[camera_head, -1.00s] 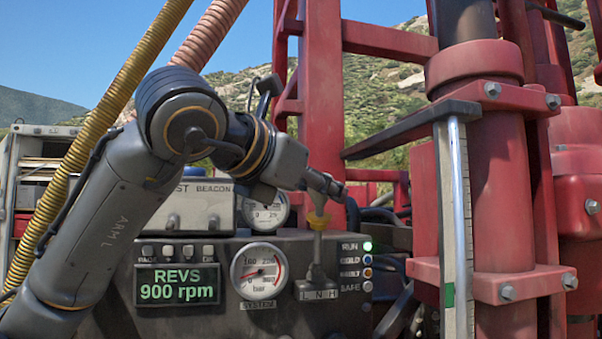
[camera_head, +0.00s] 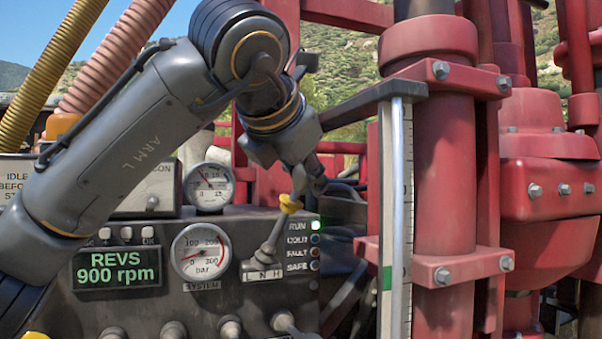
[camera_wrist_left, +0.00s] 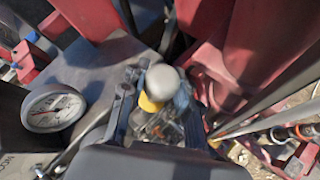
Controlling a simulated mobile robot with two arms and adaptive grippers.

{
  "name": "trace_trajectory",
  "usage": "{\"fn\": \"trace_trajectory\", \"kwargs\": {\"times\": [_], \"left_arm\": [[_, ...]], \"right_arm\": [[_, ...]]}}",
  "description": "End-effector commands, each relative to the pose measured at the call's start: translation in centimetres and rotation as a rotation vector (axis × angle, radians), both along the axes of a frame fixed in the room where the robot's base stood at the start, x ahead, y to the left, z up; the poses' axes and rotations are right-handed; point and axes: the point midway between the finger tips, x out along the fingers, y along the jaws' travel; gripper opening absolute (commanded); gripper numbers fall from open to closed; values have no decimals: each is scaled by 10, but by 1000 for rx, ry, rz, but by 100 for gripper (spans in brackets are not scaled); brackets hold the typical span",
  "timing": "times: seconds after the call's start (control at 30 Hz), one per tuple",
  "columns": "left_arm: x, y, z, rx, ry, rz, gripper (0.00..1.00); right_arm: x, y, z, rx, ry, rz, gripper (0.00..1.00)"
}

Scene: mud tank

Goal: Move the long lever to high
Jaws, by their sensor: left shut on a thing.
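The long lever (camera_head: 274,236) stands on the black control panel, with a yellow collar (camera_head: 290,203) near its top. Its foot is in a plate marked L N H (camera_head: 262,274), and its shaft leans right, toward the H side. My left gripper (camera_head: 298,184) comes down from above and is shut on the lever's top, which it hides in the head view. In the left wrist view the lever's rounded grey knob (camera_wrist_left: 162,82) and yellow collar (camera_wrist_left: 150,103) show between the fingers. My right gripper is not in view.
The display (camera_head: 118,267) reads REVS 900 rpm. A system gauge (camera_head: 201,252) is left of the lever. The RUN lamp (camera_head: 315,226) glows green on its right. Several short levers (camera_head: 230,326) line the panel's front. A red mast with a steel rod (camera_head: 397,200) stands to the right.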

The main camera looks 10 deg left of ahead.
Motion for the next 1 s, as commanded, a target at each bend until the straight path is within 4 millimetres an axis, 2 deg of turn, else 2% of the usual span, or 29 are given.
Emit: {"fn": "trace_trajectory", "kwargs": {"times": [0.2,0.23,0.3,0.33,0.73,0.87,1.0], "left_arm": [[0,1,1,-1,-2,1,0],[0,1,1,-2,-2,2,36],[0,1,1,-2,-1,1,50],[0,1,1,-2,-1,1,54],[-6,2,4,-2,-2,2,54],[-24,5,15,-2,-3,1,54],[-50,9,30,-2,-4,3,54]], "right_arm": [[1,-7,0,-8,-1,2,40],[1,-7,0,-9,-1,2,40],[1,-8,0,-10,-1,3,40],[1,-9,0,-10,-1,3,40],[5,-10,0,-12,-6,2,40],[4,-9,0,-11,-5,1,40],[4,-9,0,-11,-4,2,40]]}}
